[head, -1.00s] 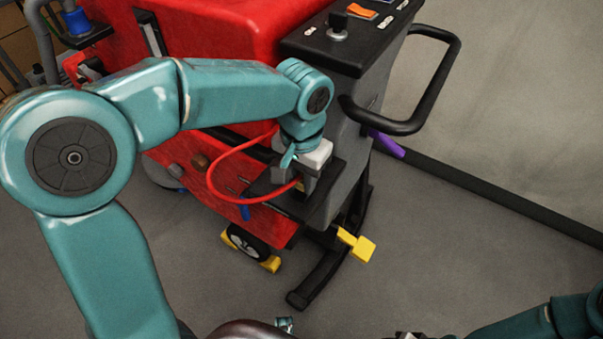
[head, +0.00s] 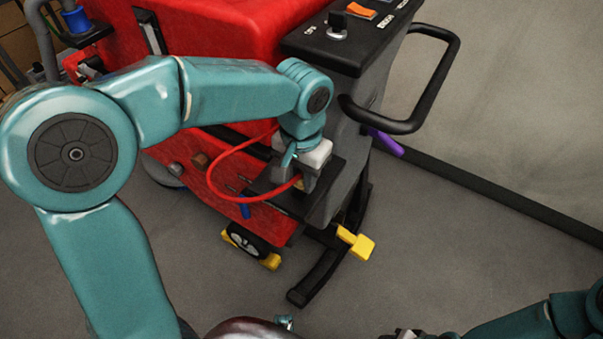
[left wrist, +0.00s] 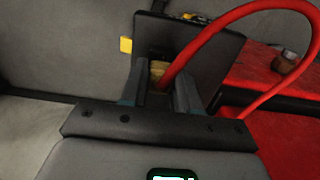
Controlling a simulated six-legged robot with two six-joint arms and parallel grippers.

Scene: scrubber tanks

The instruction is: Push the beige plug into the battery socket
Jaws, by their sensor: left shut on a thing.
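My left gripper (head: 303,181) is shut on the beige plug, pointing down at the black shelf (head: 328,200) on the machine's side. In the left wrist view, the beige plug (left wrist: 158,70) shows as a small patch between the two dark fingers, in front of a black plate. A red cable (left wrist: 222,24) runs from the plug in a loop, and it also shows in the head view (head: 211,178). The battery socket cannot be made out; gripper and plug hide that spot. How far the plug sits in anything is hidden. Only part of my right arm shows at bottom right.
The red scrubber machine (head: 225,40) has a grey rear with a black loop handle (head: 452,75). Below are a yellow pedal (head: 358,243) and a small wheel (head: 246,243). A purple grip (head: 386,142) is near a dark floor strip (head: 500,199). The floor at right is clear.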

